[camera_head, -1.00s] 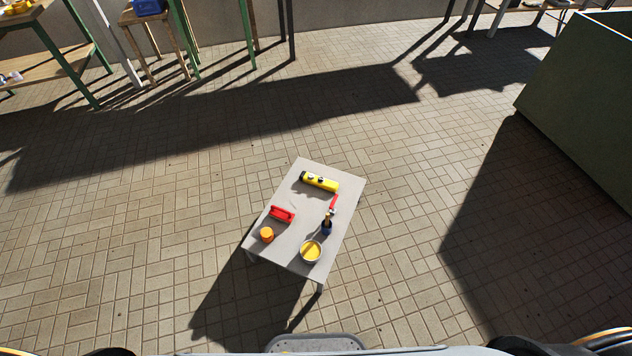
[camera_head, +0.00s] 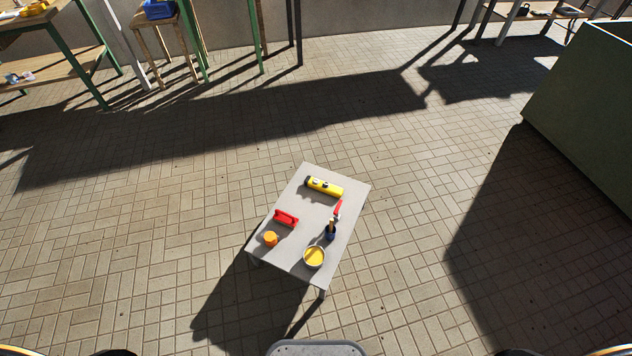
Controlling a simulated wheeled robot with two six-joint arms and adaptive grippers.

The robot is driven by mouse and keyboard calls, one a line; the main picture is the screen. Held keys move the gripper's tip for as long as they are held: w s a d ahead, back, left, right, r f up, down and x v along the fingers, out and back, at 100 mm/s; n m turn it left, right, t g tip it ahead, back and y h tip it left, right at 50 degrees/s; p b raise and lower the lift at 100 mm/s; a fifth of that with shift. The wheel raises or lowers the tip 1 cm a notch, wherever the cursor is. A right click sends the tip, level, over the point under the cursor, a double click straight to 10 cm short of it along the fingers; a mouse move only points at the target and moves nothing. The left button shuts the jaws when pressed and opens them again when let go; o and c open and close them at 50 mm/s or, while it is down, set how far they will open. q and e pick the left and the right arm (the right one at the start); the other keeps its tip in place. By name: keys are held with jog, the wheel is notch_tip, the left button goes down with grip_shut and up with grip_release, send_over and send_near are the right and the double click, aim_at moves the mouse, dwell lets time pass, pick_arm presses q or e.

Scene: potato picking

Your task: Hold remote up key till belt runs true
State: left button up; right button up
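A yellow and black remote-like cylinder (camera_head: 324,187) lies near the far edge of a small grey table (camera_head: 298,258). Dark spots, perhaps keys, show on its upper side; their markings are too small to read. No conveyor belt can be made out. Neither of my grippers shows clearly; only dark rounded parts of my own body appear at the bottom edge. Nothing touches the yellow cylinder.
The table also holds a red block-like tool (camera_head: 286,219), an orange pot (camera_head: 270,239), a bowl with yellow contents (camera_head: 314,256) and a dark blue cup (camera_head: 330,234). A green container (camera_head: 585,110) stands right. Paved floor around the table is clear.

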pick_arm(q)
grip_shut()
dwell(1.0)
